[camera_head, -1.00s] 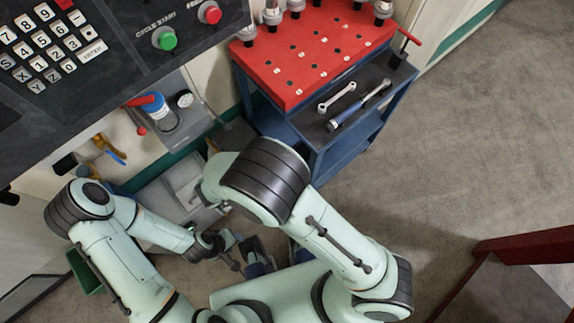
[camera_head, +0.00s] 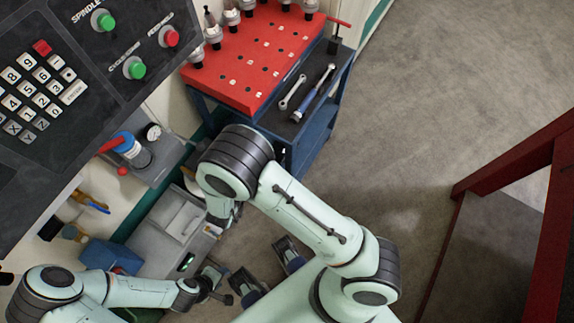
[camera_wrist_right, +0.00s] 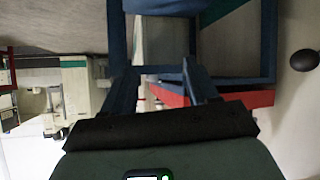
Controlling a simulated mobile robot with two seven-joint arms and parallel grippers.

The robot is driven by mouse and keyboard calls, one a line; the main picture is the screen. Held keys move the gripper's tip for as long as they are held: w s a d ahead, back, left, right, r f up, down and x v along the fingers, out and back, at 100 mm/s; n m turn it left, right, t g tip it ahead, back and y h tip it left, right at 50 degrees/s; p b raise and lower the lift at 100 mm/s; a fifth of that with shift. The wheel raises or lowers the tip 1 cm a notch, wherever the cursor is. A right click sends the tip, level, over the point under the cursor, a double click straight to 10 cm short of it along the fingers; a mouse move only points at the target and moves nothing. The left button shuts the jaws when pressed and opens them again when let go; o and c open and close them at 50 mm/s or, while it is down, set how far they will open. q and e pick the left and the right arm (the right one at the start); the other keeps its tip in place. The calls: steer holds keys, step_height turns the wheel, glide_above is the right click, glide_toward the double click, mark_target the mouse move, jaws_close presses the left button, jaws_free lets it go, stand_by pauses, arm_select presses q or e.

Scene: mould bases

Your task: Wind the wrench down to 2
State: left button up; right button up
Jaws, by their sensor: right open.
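A wrench with a blue handle (camera_head: 305,104) lies on the dark lower shelf beside the red tool block in the head view. Its scale is too small to read. A plain silver spanner (camera_head: 292,92) lies just left of it. My right gripper (camera_wrist_right: 162,68) is open and empty in the right wrist view, its two fingers apart, with blue trolley frame beyond them. In the head view the right arm's hand is mostly hidden below its elbow, short of the wrenches. My left gripper (camera_head: 216,284) is low at the left, far from the wrenches; its jaw opening is unclear.
The blue trolley (camera_head: 316,137) carries the red block (camera_head: 238,82) with holes and several tool holders along its back. A machine control panel (camera_head: 95,60) fills the upper left. A dark red frame (camera_head: 515,160) stands at the right. Floor between is clear.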

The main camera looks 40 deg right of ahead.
steer(key=s+d+f+n+g+y+p, duration=0.25)
steer(key=s+f+y, duration=0.35)
steer(key=f, duration=0.4)
arm_select(q)
steer(key=r, duration=0.1)
steer(key=d+r+p, duration=0.1)
steer(key=r, duration=0.1)
steer(key=d+r+p, duration=0.1)
steer(key=r, duration=0.1)
steer(key=shift+r, duration=0.1)
arm_select(e)
steer(key=s+f+n+g+y, duration=0.2)
steer(key=s+g+y, duration=0.1)
steer(key=s, duration=0.8)
steer(key=shift+s+y, duration=0.3)
steer(key=shift+y, duration=0.4)
arm_select(q)
steer(key=shift+g, duration=0.8)
steer(key=s, duration=0.3)
steer(key=s+p, duration=0.1)
steer(key=shift+s+d, duration=0.2)
steer(key=shift+d, duration=0.1)
arm_select(e)
steer(key=s+a+r+g+y, duration=0.2)
steer(key=s, duration=0.3)
steer(key=shift+s, duration=0.35)
steer(key=shift+n, duration=0.25)
